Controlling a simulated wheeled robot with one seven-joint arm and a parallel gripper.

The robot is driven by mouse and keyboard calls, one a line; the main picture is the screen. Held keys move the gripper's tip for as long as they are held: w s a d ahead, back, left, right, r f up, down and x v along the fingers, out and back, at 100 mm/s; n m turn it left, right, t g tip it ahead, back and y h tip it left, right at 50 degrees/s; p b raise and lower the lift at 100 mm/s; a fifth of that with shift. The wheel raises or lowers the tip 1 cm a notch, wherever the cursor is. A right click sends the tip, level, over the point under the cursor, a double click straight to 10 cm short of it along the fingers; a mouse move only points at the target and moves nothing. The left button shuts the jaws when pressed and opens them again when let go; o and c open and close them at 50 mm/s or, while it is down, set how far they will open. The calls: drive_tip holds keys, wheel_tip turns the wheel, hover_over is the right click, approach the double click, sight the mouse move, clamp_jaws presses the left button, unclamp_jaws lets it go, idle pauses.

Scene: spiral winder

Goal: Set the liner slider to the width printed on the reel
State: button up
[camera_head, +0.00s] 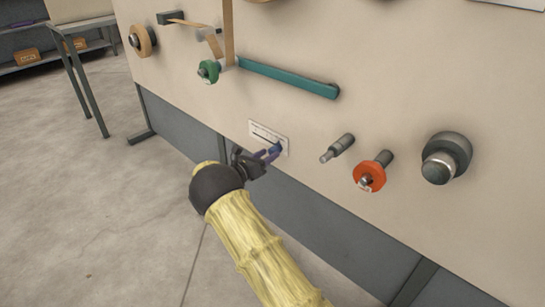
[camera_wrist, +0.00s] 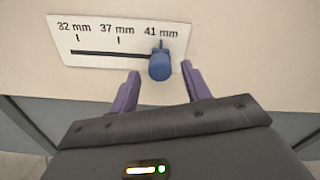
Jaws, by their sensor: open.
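The liner slider's scale plate (camera_wrist: 90,58) is white, with marks for 32 mm, 37 mm and 41 mm and a dark slot. It also shows on the panel in the head view (camera_head: 259,132). The blue slider knob (camera_wrist: 160,65) stands at the right end of the slot, under the 41 mm mark. My gripper (camera_wrist: 161,82) is open, with its purple fingers one on each side below the knob. In the head view my gripper (camera_head: 272,153) is at the plate's lower right. An orange reel (camera_head: 368,174) sits on a spindle to the right; its print is too small to read.
A bare grey spindle (camera_head: 338,148) and a large dark roller (camera_head: 446,157) stick out of the panel to the right. A teal arm (camera_head: 290,77) and a green roller (camera_head: 208,70) are above. Open floor (camera_head: 110,210) lies to the left.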

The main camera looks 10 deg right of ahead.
sight(270, 152)
drive_tip(key=shift+b+x, duration=0.45)
drive_tip(key=shift+x, duration=1.25)
